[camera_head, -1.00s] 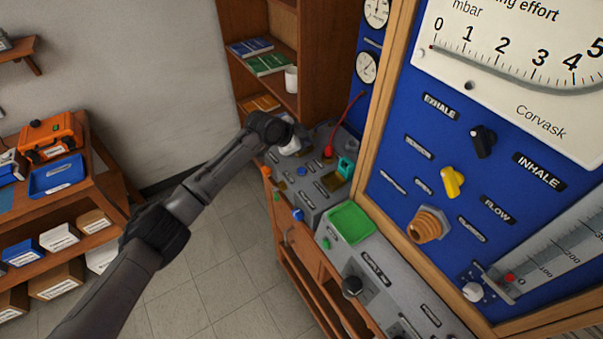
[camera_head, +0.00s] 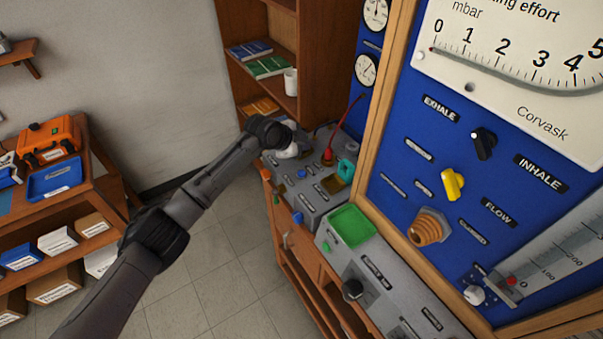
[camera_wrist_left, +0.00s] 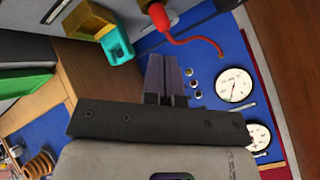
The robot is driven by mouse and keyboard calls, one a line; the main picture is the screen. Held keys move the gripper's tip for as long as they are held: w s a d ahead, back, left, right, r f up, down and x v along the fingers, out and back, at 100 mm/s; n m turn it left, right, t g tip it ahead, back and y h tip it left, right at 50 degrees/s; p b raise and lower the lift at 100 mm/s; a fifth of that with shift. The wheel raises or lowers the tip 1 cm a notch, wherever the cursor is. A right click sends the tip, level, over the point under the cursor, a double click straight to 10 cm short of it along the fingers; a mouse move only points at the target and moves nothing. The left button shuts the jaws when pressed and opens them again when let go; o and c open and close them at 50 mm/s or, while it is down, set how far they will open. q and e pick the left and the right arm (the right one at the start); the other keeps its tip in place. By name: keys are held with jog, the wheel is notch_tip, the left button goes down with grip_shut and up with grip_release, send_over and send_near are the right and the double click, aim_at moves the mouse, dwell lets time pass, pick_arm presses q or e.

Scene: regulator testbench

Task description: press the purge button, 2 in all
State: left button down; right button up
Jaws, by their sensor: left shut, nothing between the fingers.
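My left gripper (camera_head: 288,149) is over the back part of the grey bench console (camera_head: 310,207), near the red plug (camera_head: 328,157). In the left wrist view its fingers (camera_wrist_left: 164,62) are together and empty, pointing toward the blue panel with gauges. I cannot read which control is the purge button. Candidates on the console are a blue button (camera_head: 297,217), a second blue one (camera_head: 301,174) and a green one (camera_head: 325,246). Several small round fittings (camera_wrist_left: 192,83) show beside the fingertips in the left wrist view. My right gripper is not in view.
A teal fitting (camera_head: 346,169) stands right of the red plug, with a red hose rising near it. A green tray (camera_head: 352,225) lies on the console. The blue upright panel (camera_head: 410,150) with knobs bounds the right.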

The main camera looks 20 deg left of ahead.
pick_arm(q)
jog(key=b, duration=0.5)
send_over(302, 174)
notch_tip(302, 174, down, 7)
jog(key=shift+f, duration=0.2)
jog(key=shift+f+b, duration=0.4)
jog(key=shift+f, duration=0.1)
dwell(0.7)
dwell(0.6)
jog(key=shift+f, duration=0.15)
jog(key=shift+f, duration=0.25)
